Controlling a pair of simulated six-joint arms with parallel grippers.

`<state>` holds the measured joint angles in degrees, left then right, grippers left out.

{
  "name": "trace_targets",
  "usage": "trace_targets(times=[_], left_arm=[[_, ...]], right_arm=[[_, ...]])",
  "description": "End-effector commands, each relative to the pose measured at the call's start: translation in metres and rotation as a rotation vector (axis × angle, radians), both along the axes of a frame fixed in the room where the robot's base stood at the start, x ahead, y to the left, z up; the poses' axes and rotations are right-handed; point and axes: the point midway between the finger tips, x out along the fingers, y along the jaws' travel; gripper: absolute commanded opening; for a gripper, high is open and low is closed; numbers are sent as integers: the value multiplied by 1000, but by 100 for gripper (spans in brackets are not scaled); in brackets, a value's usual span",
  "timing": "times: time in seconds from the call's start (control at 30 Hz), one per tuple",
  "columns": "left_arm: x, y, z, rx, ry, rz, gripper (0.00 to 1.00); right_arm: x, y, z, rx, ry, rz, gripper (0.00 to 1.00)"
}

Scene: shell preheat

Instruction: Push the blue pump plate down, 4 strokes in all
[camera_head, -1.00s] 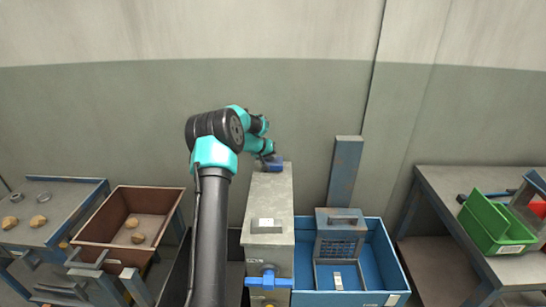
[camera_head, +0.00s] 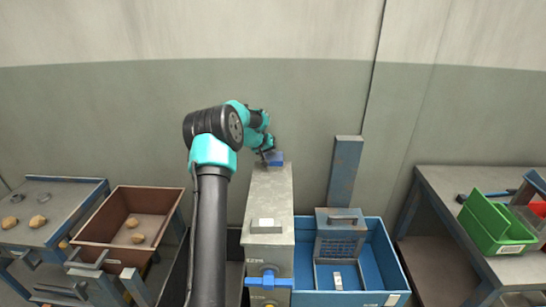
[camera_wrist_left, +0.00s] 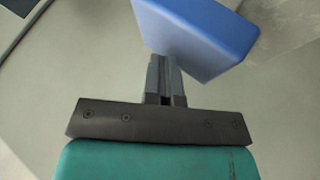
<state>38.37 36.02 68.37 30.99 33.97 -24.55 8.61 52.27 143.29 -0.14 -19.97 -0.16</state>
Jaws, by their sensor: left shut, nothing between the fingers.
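The blue pump plate (camera_head: 276,158) is at the far end of the grey box's top. My left gripper (camera_head: 267,151) is at the plate's left side, with its fingers shut and empty. In the left wrist view the plate (camera_wrist_left: 200,35) fills the top middle, tilted in the picture. The shut fingertips (camera_wrist_left: 164,60) meet its lower edge there; I cannot tell whether they touch it. The plate's support is hidden. My right gripper is not in view.
The grey box (camera_head: 268,195) has a blue valve handle (camera_head: 268,279) on its front. A blue bin (camera_head: 385,255) stands to its right and a brown bin (camera_head: 165,197) to the left. A green crate (camera_head: 490,228) sits on the right table. A blue-grey post (camera_head: 345,170) stands behind the blue bin.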

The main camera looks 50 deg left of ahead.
Motion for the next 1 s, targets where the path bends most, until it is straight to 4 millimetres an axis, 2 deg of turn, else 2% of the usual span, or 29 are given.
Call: trace_targets(times=[0.3,0.73,1.0], left_arm=[[0,0,14,0,-1,0,0],[0,0,18,1,-2,0,0],[1,0,38,3,-4,0,0]], right_arm=[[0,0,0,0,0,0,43],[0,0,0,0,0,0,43],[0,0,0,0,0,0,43]])
